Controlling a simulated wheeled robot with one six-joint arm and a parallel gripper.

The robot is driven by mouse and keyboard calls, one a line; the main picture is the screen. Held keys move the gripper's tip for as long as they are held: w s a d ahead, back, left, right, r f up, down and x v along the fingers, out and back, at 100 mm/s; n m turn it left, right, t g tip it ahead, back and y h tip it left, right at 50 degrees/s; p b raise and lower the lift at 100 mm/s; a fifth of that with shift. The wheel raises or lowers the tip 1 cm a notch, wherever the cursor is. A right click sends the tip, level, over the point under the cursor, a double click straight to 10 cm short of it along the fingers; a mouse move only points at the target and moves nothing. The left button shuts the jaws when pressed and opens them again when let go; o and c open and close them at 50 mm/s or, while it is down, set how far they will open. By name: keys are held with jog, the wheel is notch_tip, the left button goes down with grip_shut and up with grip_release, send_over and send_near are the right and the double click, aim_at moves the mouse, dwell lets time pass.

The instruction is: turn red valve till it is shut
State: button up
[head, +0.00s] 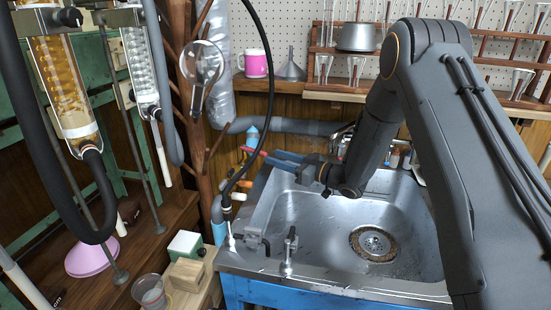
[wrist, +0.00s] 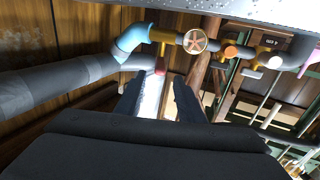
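A small red part (wrist: 160,68) shows just beyond my fingertips in the wrist view, below a brass pipe; I cannot tell whether it is the valve's handle. A red piece (head: 263,153) also shows beside my fingers in the head view. A round spoked handwheel (wrist: 194,41), reddish-brown with a pale rim, sits on the pipe to the upper right of my fingers. My gripper (wrist: 157,92) is open, with a clear gap between its fingers and nothing held. In the head view my gripper (head: 276,159) reaches left past the sink's back left corner, towards the pipework.
Orange-handled fittings (wrist: 230,52) lie along the pipe to the right. A blue elbow (wrist: 135,41) joins a thick grey pipe (wrist: 50,85). The metal sink (head: 320,235) is empty below my arm. A black hose (head: 268,90) hangs near my gripper; glass condensers (head: 62,85) stand left.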

aim_at(259, 153)
jog(key=shift+c, duration=0.3)
jog(key=shift+s+a, duration=0.1)
jog(key=shift+s, duration=0.1)
jog(key=c, duration=0.7)
jog(key=shift+s+a+n+p, duration=0.1)
jog(key=shift+s+n+p, duration=0.2)
jog(key=shift+n, duration=0.3)
grip_shut()
jog(key=s+n+t+h+p, duration=0.35)
jog(key=s+n, duration=0.65)
jog(key=n, duration=0.4)
jog(key=w+a+p, duration=0.3)
jog(key=w+a, duration=0.2)
jog(key=w, duration=0.5)
jog(key=shift+w+a+f+y, duration=0.2)
jog(key=shift+w+y, duration=0.05)
jog(key=shift+y, duration=0.2)
